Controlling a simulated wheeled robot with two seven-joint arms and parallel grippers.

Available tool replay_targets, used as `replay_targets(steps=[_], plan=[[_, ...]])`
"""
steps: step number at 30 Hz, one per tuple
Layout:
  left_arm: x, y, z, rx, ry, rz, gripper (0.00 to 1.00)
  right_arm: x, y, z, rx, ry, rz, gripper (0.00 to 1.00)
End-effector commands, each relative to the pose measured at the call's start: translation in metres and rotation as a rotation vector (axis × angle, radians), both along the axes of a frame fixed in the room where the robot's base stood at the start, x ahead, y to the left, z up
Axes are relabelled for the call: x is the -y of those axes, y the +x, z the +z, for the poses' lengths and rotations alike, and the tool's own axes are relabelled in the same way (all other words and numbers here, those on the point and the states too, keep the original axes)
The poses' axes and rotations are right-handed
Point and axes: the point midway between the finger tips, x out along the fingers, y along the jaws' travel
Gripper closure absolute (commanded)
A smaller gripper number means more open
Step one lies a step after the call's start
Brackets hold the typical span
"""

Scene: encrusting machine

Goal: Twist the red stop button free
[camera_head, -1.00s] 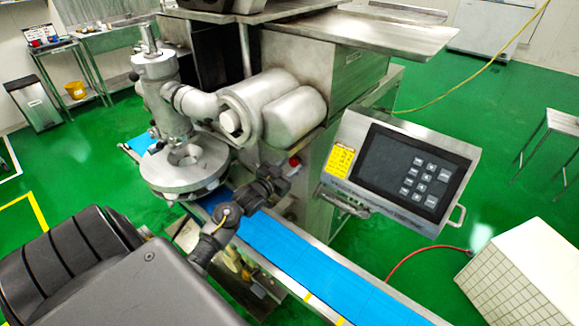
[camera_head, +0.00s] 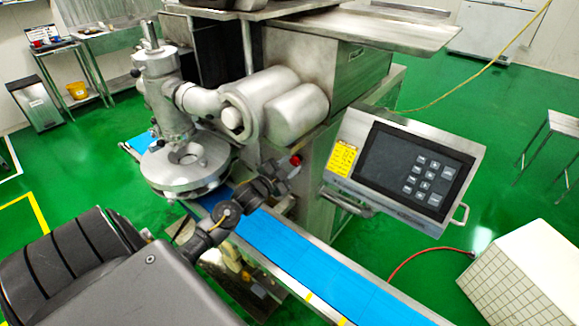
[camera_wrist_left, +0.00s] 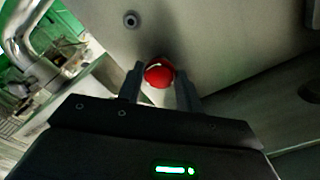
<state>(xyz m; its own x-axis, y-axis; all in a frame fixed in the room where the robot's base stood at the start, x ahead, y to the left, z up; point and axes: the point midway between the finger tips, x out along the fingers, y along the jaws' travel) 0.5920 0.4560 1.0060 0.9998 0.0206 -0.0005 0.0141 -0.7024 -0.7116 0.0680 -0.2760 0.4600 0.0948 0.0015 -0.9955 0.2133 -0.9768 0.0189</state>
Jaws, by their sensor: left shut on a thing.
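The red stop button (camera_head: 296,160) is on the side of the steel machine, just beyond my left gripper (camera_head: 285,174) in the head view. In the left wrist view the round red button (camera_wrist_left: 159,73) sits between the two dark fingers of the left gripper (camera_wrist_left: 161,80). The fingers are shut on its sides. The button's base is hidden behind its head. My right gripper is not in view.
A control panel (camera_head: 412,170) with a dark screen stands to the right of the button. The blue conveyor belt (camera_head: 290,250) runs below the arm. Metal cylinders (camera_head: 285,105) and a round steel head (camera_head: 185,165) are close on the left.

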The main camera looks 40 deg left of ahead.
Motion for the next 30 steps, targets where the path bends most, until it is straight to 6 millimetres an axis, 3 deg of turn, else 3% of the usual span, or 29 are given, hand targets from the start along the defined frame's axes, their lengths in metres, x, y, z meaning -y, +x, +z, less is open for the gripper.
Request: replay_targets(steps=[9,23,24,29,30], plan=[[-0.0008,0.0018,0.0052,0.008,0.104,0.001,0.87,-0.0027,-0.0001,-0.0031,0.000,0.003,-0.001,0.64],[-0.0019,0.0015,0.0066,0.010,0.120,0.004,0.87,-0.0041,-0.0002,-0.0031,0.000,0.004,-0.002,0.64],[-0.0018,0.0015,0.0067,0.010,0.120,0.004,0.63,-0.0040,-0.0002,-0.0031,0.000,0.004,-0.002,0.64],[-0.0018,0.0009,0.0052,0.008,0.119,0.003,0.43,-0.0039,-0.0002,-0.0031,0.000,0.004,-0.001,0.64],[-0.0024,0.0004,0.0048,0.007,0.119,0.003,0.43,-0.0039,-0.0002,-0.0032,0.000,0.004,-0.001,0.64]])
